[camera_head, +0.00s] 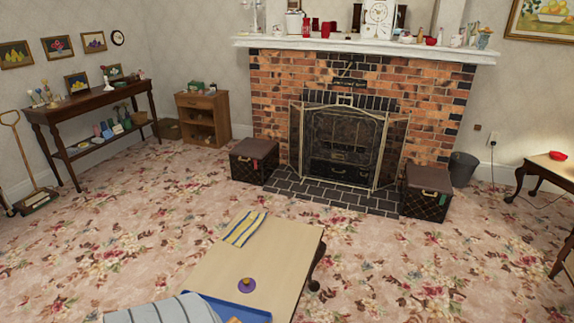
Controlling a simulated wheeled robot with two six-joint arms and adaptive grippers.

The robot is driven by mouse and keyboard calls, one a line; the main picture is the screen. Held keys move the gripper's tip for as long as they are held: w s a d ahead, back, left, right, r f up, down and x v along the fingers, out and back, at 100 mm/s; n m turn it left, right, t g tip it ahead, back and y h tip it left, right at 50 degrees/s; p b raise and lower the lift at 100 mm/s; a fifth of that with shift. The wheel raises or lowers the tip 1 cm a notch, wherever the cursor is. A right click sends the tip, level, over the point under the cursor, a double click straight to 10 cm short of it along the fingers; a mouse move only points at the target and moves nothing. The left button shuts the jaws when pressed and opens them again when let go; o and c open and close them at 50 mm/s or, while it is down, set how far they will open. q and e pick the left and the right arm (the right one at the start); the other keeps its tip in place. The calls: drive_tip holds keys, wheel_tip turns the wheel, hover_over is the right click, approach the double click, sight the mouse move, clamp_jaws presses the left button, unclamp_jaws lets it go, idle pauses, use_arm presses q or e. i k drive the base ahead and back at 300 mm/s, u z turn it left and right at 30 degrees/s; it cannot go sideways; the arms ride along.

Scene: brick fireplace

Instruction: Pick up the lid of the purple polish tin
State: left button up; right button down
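A small round purple object, which looks like the polish tin (246,287), stands on the light wooden coffee table (287,252) near the bottom of the head view. A small orange-brown spot shows on its top. It is too small to tell where its lid meets its body. Neither of my grippers is in view.
A blue tray (256,316) lies just in front of the tin, partly cut off. A striped yellow and blue cloth (244,229) lies at the table's far left. Grey striped fabric (150,312) covers the lower left. Floral carpet (420,275) is open to the right.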

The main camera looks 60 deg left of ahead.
sight(248, 285)
drive_tip(key=i, duration=2.05)
drive_tip(key=u, duration=2.8)
drive_tip(key=i, duration=0.3)
drive_tip(key=u, duration=0.15)
